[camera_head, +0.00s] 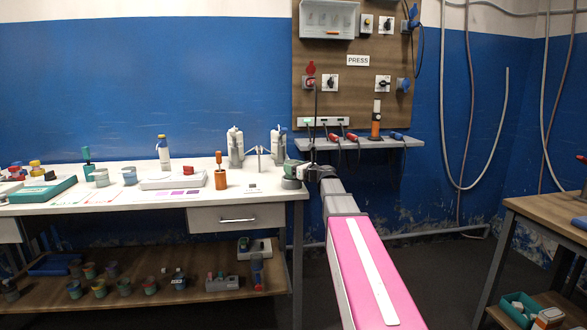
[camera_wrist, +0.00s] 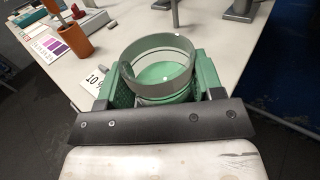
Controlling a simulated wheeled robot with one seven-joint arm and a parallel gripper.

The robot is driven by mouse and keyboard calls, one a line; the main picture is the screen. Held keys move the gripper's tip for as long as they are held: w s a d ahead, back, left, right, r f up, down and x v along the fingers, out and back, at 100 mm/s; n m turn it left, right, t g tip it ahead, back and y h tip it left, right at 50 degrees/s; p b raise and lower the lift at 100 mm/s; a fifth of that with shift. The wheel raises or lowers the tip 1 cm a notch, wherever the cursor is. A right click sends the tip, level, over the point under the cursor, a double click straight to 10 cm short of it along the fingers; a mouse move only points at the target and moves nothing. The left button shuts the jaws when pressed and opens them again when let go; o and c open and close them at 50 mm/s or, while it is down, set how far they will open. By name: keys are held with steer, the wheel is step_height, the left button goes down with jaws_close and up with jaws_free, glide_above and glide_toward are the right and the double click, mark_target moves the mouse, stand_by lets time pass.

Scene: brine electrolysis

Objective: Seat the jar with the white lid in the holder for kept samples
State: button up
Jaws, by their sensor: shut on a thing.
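My gripper (camera_wrist: 160,82) has green fingers on both sides of a round, grey-rimmed vessel (camera_wrist: 157,48) with a green inside, and it is shut on it. The vessel is at the right end of the white bench; whether it rests on the top or is slightly above it is unclear. In the head view my gripper (camera_head: 304,172) reaches in from the right, beside the grey round vessel (camera_head: 291,183). No white lid shows on the vessel, and I cannot tell which jar it is. I cannot make out the holder for kept samples.
The white bench (camera_head: 225,200) holds an orange cup (camera_head: 221,180), white bottles (camera_head: 235,147), a teal tray (camera_head: 42,190) and grey jars (camera_head: 101,177). Several banded jars stand on the lower shelf (camera_head: 215,295). A wooden table (camera_head: 545,208) is at right. A number card (camera_wrist: 92,81) lies near the vessel.

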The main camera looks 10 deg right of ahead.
steer(key=shift+f, duration=0.15)
stand_by(0.3)
steer(key=shift+r, duration=0.25)
stand_by(0.9)
steer(key=shift+f, duration=0.15)
stand_by(0.3)
steer(key=o, duration=1.2)
steer(key=shift+r, duration=0.25)
steer(key=c, duration=1.2)
